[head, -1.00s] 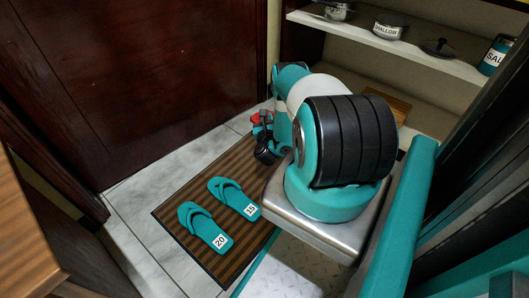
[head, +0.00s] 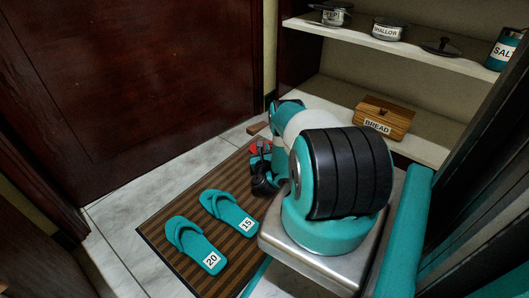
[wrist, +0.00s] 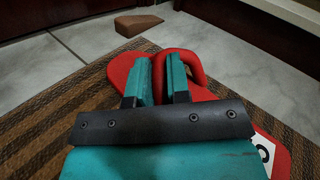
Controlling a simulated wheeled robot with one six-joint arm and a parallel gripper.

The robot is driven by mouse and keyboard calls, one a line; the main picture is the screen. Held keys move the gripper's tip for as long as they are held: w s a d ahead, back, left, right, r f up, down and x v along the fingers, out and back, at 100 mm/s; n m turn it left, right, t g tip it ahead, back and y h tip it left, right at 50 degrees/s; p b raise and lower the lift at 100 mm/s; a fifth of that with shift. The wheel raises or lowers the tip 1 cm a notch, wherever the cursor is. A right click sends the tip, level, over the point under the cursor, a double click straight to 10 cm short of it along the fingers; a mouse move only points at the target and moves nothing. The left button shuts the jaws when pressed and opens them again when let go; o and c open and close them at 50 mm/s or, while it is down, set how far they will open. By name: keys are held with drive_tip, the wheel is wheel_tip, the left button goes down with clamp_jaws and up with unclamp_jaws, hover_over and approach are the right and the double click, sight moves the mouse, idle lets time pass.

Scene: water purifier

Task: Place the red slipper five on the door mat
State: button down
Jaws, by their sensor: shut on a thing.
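The red slipper (wrist: 122,70) shows in the wrist view under and around my gripper (wrist: 159,78), with its strap (wrist: 192,66) between and beside the fingers. My gripper is shut on the slipper. A white label (wrist: 264,148) on it is partly cut off, so I cannot read it fully. In the head view only a bit of the red slipper (head: 255,148) shows behind my gripper (head: 262,172). It is over the far part of the brown striped door mat (head: 165,229); I cannot tell if it touches.
Two teal slippers, labelled 20 (head: 196,245) and 15 (head: 229,211), lie on the mat. A brown wedge (wrist: 137,24) is on the tiles beyond it. A dark red door (head: 130,80) stands behind. Shelves at right hold a bread box (head: 384,117) and pots.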

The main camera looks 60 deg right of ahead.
drive_tip(key=c, duration=1.1)
unclamp_jaws()
drive_tip(key=shift+r, duration=0.1)
